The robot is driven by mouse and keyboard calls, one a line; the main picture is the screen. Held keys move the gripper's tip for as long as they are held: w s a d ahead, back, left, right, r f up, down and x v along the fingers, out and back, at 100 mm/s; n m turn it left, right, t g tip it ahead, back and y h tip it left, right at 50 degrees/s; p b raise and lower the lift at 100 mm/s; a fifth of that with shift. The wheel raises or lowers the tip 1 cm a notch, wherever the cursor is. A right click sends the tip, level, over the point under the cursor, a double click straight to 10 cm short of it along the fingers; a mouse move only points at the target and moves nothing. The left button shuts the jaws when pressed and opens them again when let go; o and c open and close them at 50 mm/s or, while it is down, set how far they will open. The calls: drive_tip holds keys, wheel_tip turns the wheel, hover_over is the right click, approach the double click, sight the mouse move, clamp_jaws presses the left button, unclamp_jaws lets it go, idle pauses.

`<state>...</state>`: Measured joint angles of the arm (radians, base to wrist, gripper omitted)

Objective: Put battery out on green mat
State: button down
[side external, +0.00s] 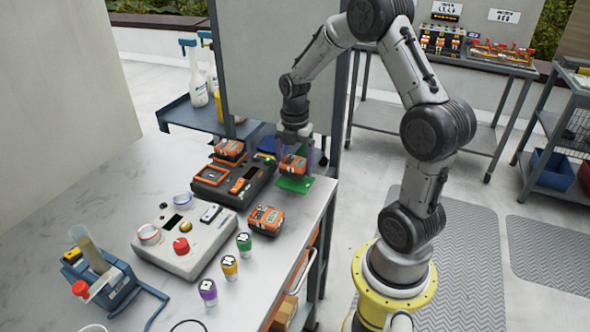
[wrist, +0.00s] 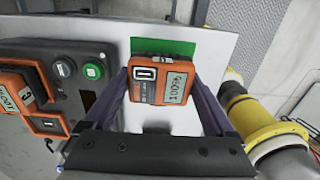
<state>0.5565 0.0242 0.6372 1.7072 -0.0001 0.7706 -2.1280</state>
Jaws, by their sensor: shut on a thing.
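An orange battery with a grey label panel (wrist: 160,82) is between the two fingers of my gripper (wrist: 165,90) in the wrist view. My gripper is shut on it. In the side view the battery (side external: 292,164) is held at or just above the green mat (side external: 296,184); I cannot tell whether it touches. The green mat also shows in the wrist view (wrist: 187,47), partly hidden by the battery. The dark charger (side external: 232,182) stands left of my gripper, with another orange battery (side external: 229,150) at its back and an orange-framed bay beside it.
Another orange battery (side external: 265,220) lies on the table in front of the charger. A grey control box (side external: 184,241) with a red knob stands nearer. Several small capped vials, such as the green-topped one (side external: 244,243), stand near the table's right edge. A blue rack (side external: 110,285) is at the left.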

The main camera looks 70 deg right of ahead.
drive_tip(key=shift+f, duration=1)
drive_tip(key=shift+s+f, duration=0.1)
drive_tip(key=shift+f, duration=0.1)
unclamp_jaws()
